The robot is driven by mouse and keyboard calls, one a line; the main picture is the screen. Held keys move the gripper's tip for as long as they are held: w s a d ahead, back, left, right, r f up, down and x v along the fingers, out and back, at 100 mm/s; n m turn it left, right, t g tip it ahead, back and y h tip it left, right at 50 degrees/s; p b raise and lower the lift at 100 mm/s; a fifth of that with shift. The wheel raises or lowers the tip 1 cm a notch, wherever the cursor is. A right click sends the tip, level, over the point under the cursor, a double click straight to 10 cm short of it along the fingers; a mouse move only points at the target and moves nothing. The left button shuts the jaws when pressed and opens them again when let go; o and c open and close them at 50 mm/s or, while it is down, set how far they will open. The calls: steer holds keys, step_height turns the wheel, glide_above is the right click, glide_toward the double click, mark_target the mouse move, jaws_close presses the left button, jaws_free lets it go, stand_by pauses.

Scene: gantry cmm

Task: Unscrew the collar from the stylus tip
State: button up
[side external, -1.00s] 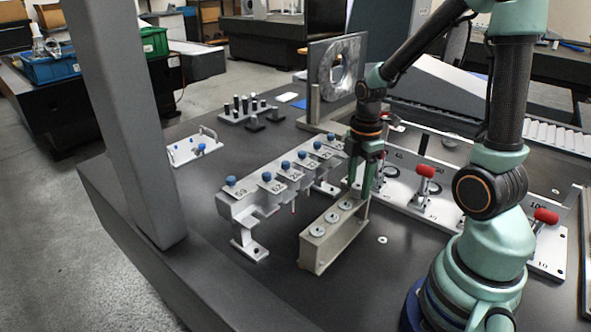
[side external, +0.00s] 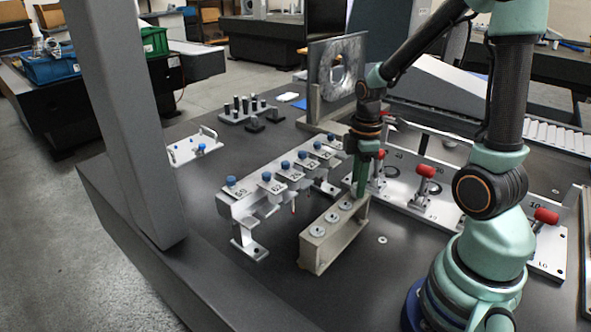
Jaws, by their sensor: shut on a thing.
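My gripper (side external: 359,194) points straight down at the far end of a beige block (side external: 320,256), with its fingers seen nearly edge-on. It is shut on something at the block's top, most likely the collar. The fingers hide the collar and any stylus tip there, so I cannot tell how far they are engaged. Round metal discs with dark centres (side external: 332,217) sit in a row along the block's top, clear of my fingers.
A silver rack with blue knobs and numbered plates (side external: 287,175) stands left of the block. A plate with red-handled clamps (side external: 425,171) is to the right. A grey column (side external: 125,120) rises at left. The dark table is bare in front.

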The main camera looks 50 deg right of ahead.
steer(key=n, duration=0.4)
steer(key=shift+s+a+f+n, duration=0.1)
steer(key=shift+s+a+n, duration=0.05)
steer(key=shift+s+n, duration=0.15)
steer(key=n, duration=0.5)
steer(key=shift+n, duration=0.4)
steer(key=n, duration=0.4)
steer(key=shift+w, duration=0.1)
steer(key=shift+n, duration=0.3)
